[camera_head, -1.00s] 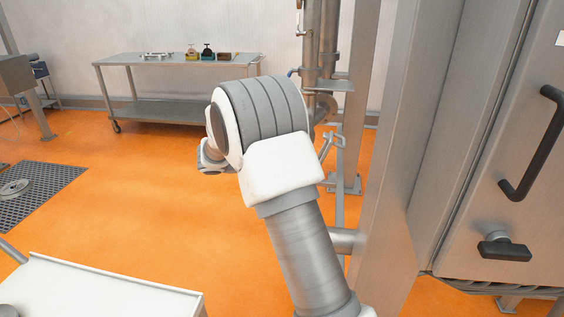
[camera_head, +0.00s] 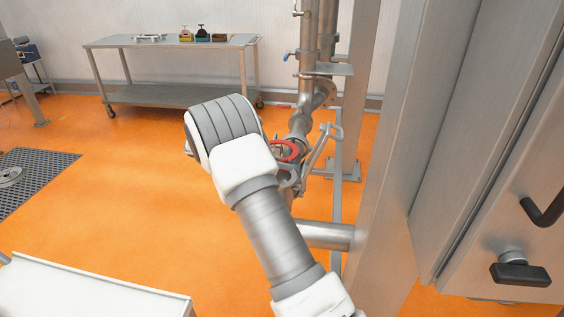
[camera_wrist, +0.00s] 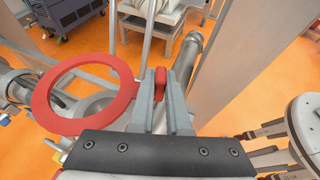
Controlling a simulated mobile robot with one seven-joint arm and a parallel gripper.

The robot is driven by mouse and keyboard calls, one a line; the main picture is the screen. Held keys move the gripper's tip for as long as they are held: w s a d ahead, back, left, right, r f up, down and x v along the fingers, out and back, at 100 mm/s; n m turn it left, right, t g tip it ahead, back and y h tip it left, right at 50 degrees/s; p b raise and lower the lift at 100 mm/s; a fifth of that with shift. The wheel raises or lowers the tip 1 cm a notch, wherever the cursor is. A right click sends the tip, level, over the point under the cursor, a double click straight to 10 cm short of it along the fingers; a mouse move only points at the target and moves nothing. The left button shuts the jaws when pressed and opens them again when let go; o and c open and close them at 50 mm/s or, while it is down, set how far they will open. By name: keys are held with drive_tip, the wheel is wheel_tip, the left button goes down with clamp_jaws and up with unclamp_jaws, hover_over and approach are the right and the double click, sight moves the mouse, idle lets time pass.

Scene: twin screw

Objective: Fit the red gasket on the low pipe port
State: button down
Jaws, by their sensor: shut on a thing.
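The red gasket (camera_wrist: 41,98) is a flat ring at the left of the wrist view. It also shows beside my wrist in the head view (camera_head: 285,142). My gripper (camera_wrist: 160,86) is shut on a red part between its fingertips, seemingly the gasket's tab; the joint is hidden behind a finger. The ring hangs off to the left of the fingers. Metal pipework shows through and behind the ring, and pipes (camera_head: 300,124) stand just beyond it in the head view. I cannot tell which opening is the low port, or whether the ring touches it.
A steel frame post (camera_head: 378,180) and a cabinet with black handles (camera_head: 520,273) stand close on the right. A horizontal pipe (camera_head: 325,235) crosses below my wrist. A white-topped table (camera_head: 90,292) is at lower left. A steel trolley (camera_head: 170,94) stands at the back.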

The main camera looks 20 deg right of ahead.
wheel_tip(320, 180, down, 9)
drive_tip(key=b, duration=0.4)
drive_tip(key=shift+r+b, duration=0.2)
drive_tip(key=shift+b, duration=0.15)
drive_tip(key=shift+f, duration=0.3)
idle(0.5)
drive_tip(key=c, duration=0.8)
unclamp_jaws()
